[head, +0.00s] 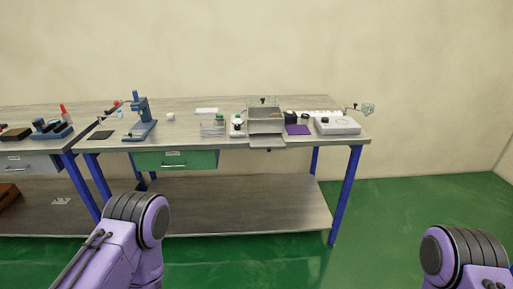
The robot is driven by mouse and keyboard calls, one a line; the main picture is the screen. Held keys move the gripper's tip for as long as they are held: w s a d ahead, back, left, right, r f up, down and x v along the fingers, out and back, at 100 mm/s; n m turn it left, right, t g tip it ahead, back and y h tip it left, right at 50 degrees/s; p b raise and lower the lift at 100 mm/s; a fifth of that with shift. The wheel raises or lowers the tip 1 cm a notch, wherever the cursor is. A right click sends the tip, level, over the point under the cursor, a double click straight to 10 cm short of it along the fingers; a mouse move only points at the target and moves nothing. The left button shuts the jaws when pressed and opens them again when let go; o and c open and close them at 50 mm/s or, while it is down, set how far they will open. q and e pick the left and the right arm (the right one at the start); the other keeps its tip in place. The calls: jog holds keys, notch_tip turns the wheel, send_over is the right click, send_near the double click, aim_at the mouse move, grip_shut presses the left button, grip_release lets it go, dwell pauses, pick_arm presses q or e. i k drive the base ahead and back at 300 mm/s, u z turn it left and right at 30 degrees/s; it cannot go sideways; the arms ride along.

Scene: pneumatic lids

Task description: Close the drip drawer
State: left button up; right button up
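A grey metal box (266,114) stands on the bench towards its right side. A flat grey tray-like part (265,141) sticks out from its lower front, past the bench's front edge; it looks like the drip drawer, pulled out. A clear piece with a dark knob (262,101) stands up at the back of the box. Neither gripper is in view. Only purple links of my arms show at the bottom left and bottom right, well short of the bench.
A green drawer (175,160) hangs under the bench (180,141). A small white device (237,127) and clear container (211,128) stand left. The green floor in front is clear.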

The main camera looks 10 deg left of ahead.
aim_at(268, 141)
jog(key=u, duration=0.65)
jog(key=i, duration=0.8)
jog(key=u, duration=0.4)
jog(key=i, duration=0.85)
jog(key=z, duration=1)
jog(key=i, duration=0.6)
jog(key=z, duration=0.1)
jog(key=k, duration=0.95)
jog(key=z, duration=0.6)
